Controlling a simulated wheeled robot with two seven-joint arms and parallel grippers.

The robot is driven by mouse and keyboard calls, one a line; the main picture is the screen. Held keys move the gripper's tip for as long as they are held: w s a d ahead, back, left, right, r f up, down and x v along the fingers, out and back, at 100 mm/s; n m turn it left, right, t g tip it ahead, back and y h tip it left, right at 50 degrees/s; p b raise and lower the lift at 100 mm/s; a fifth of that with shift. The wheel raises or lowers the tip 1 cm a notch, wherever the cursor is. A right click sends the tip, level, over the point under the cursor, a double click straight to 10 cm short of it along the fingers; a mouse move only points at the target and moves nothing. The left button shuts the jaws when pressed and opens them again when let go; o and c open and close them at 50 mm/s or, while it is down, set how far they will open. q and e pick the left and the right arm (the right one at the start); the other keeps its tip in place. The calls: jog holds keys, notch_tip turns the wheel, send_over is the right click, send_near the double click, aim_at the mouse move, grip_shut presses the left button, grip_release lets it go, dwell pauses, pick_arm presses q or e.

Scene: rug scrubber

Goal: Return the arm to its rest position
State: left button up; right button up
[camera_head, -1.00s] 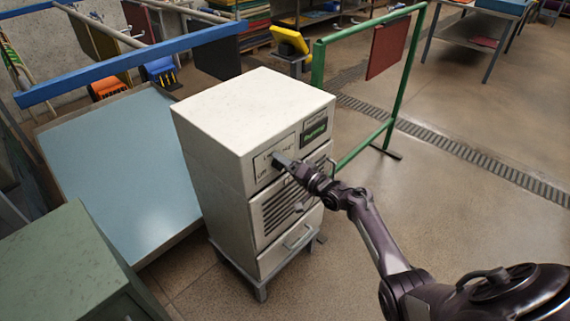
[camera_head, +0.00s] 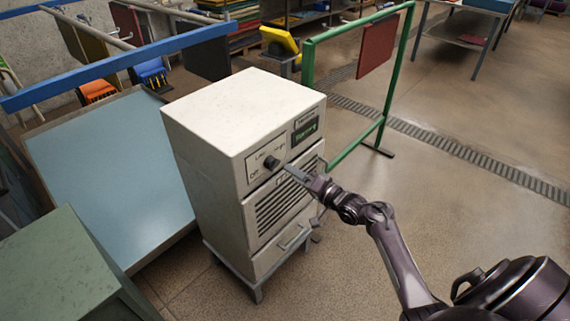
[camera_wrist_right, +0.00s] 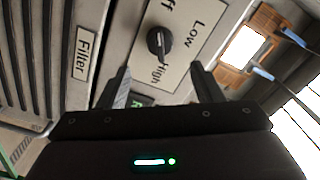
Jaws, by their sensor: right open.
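My right arm comes in from the lower right. Its gripper (camera_head: 292,174) is in front of the white machine cabinet (camera_head: 240,112), just below and right of the black dial knob (camera_head: 270,162). In the right wrist view the gripper (camera_wrist_right: 160,85) is open, with the fingers apart and nothing between them. The knob (camera_wrist_right: 159,41) shows beyond the fingertips, clear of them, on a plate marked Off, Low and High. Its pointer aims toward High. A green-lit display (camera_head: 305,132) sits at the cabinet's upper right. My left gripper is not in view.
A green rack frame (camera_head: 385,100) with a hanging red mat (camera_head: 377,47) stands behind right. A light blue panel (camera_head: 105,170) lies left of the cabinet. A green box (camera_head: 60,265) stands at the lower left. The floor (camera_head: 480,205) on the right is open.

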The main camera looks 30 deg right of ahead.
jog(key=s+a+f+n+g+h, duration=0.1)
jog(key=s+a+f+g, duration=0.2)
jog(key=s+f, duration=0.55)
jog(key=s+a+f+n+g+h, duration=0.1)
jog(key=s+a+f+n+g, duration=0.15)
jog(key=f, duration=1.05)
jog(key=s+a+f+n+g+h, duration=0.1)
jog(key=s+a+f+g, duration=0.1)
jog(key=s+f, duration=0.6)
jog(key=s+a+f+n+g+h, duration=0.1)
jog(key=s+f, duration=0.4)
jog(key=s, duration=0.5)
jog(key=s+a+f+n+g+h, duration=0.1)
jog(key=s+a+f+n+g, duration=0.1)
jog(key=s+f, duration=0.4)
jog(key=s+a+f+n+g, duration=0.2)
jog(key=s+f+g, duration=0.3)
jog(key=s, duration=1)
jog(key=shift+a+f+n+h, duration=0.2)
jog(key=shift+f+n+h, duration=0.2)
jog(key=shift+f+n, duration=0.3)
jog(key=shift+s+g, duration=0.1)
jog(key=shift+g, duration=0.15)
